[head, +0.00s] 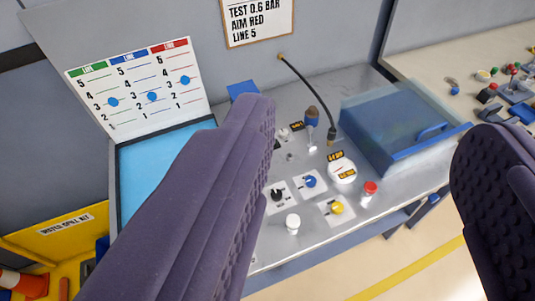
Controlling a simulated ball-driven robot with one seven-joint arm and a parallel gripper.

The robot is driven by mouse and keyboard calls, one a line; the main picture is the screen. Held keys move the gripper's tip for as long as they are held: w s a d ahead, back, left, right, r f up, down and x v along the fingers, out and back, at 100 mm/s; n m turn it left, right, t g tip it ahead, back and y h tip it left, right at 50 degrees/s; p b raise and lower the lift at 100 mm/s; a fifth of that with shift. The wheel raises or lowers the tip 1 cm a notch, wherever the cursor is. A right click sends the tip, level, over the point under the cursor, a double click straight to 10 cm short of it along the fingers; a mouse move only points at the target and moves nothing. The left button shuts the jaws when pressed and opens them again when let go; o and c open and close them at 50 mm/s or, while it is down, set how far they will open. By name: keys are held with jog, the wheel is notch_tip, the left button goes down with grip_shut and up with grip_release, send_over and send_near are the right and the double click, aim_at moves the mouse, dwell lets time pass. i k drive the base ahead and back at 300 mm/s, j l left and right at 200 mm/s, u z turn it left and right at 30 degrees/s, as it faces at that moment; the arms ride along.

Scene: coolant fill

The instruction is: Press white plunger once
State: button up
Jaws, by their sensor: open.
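The white plunger (293,223) is a short white round-topped knob near the front edge of the grey metal bench panel. It stands upright. My gripper (365,180) is open and empty. Its two dark purple ribbed fingers show large in the foreground, one at left centre and one at the right edge. The plunger shows in the gap between them, close to the left finger in the picture. Nothing is seen touching the plunger. The left finger hides part of the panel and of the blue area behind it.
Near the plunger are a black knob (277,195), a blue knob (310,181), a yellow knob (337,207), a red-capped plunger (369,190) and a round white gauge (341,169). Behind stand a lever (312,120), a black hose (312,92) and a blue lidded box (395,130).

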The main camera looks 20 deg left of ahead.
aim_at(293, 221)
jog(key=i+j, duration=0.15)
jog(key=i, duration=0.35)
jog(key=i+j, duration=0.15)
jog(key=i, duration=0.35)
jog(key=l+z, duration=0.05)
